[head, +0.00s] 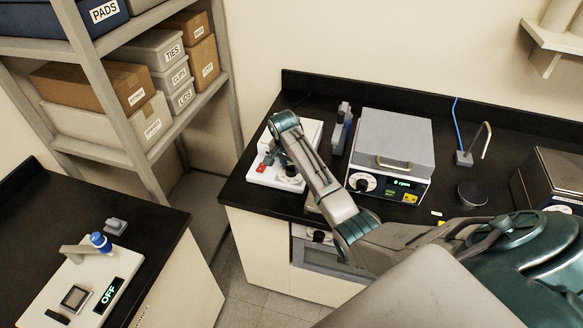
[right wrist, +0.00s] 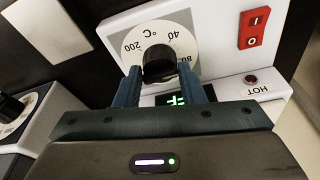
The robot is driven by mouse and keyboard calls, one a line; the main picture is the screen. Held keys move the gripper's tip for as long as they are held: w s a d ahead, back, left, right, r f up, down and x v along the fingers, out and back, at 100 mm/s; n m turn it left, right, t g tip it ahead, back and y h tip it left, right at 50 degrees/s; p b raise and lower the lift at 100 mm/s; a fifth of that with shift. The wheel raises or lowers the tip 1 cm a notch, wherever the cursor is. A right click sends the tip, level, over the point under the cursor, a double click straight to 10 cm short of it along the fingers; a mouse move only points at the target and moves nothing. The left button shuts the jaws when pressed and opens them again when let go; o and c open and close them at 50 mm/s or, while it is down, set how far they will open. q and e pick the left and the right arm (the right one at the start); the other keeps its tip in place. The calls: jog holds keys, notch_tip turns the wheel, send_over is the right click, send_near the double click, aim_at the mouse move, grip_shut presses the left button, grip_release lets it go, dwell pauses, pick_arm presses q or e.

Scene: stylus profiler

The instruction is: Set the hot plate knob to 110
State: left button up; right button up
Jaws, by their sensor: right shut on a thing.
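The white hot plate (head: 311,132) stands at the left end of the black bench. Its red switch (head: 261,169) shows beside my right gripper (head: 281,164), which reaches down over the front. In the right wrist view, the black knob (right wrist: 158,62) sits between the two fingers of my right gripper (right wrist: 160,82), which is shut on it. The dial (right wrist: 176,32) around it appears upside down, with 40, 80, 200 and °C readable; other marks are hidden. I cannot read the knob's pointer. A lit green display (right wrist: 172,100) is partly hidden. My left gripper is not in view.
A grey-topped device (head: 393,140) with a knob and rpm display stands right of the hot plate. A small grey device (head: 340,128) is between them. A shelf (head: 118,105) of boxes stands left. A second bench (head: 160,218) holds a white instrument marked OFF.

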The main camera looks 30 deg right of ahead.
jog(key=m+g, duration=0.1)
jog(key=m, duration=0.6)
jog(key=shift+w, duration=0.2)
jog(key=m+g, duration=0.1)
jog(key=m, duration=0.2)
jog(key=shift+w+m, duration=0.1)
jog(key=shift+m, duration=0.3)
jog(key=m, duration=0.4)
jog(key=shift+d+g, duration=0.1)
jog(key=shift+g, duration=0.2)
jog(key=o, duration=1.1)
jog(key=shift+r, duration=0.55)
jog(key=shift+s+d+v, duration=0.15)
jog(key=shift+d+v, duration=0.05)
jog(key=shift+v, duration=0.95)
jog(key=shift+s+d+v, duration=0.15)
jog(key=shift+d+v, duration=0.05)
jog(key=shift+v, duration=0.95)
jog(key=shift+s+d+v, duration=0.15)
jog(key=shift+d+v, duration=0.05)
jog(key=shift+v, duration=0.9)
jog(key=shift+r, duration=0.25)
